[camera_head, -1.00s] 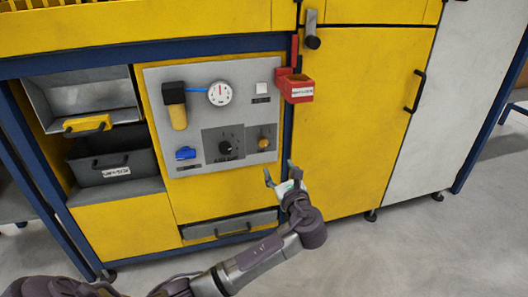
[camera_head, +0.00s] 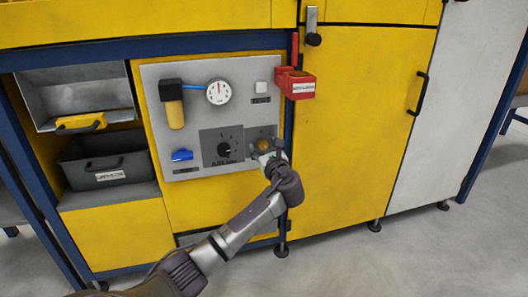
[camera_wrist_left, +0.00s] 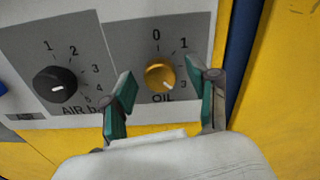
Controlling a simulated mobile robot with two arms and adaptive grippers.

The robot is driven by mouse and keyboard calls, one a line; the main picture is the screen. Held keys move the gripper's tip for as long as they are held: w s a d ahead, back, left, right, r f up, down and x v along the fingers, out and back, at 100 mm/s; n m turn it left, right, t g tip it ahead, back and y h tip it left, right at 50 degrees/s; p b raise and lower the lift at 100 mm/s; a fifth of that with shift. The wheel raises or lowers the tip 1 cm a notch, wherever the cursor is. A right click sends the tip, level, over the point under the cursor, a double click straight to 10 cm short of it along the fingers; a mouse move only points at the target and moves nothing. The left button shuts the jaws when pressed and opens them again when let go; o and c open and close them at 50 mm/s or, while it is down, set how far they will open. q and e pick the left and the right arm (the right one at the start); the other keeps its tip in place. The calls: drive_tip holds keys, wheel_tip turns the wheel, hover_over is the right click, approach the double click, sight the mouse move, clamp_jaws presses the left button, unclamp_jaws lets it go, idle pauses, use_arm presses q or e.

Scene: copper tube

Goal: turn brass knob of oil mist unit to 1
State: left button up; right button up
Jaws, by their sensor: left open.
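The brass knob (camera_head: 262,144) of the oil mist unit is on the lower right of the grey panel. In the left wrist view the brass knob (camera_wrist_left: 160,76) sits on a dark plate marked OIL, with 0 above it and 1 at its upper right. Its white mark points to the lower right, toward the 3. My left gripper (camera_head: 268,155) is open just in front of the knob. In the left wrist view its green-padded fingers (camera_wrist_left: 160,70) stand on either side of the knob, with visible gaps. My right gripper is not in view.
A black air knob (camera_head: 224,149) is just left of the brass knob. A blue valve (camera_head: 182,155), a gauge (camera_head: 218,92) and a yellow-bowled filter (camera_head: 174,110) share the panel (camera_head: 155,80). A blue post runs right of the panel.

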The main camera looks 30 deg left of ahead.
use_arm(q)
drive_tip(key=shift+a, duration=0.1)
clamp_jaws()
idle(0.3)
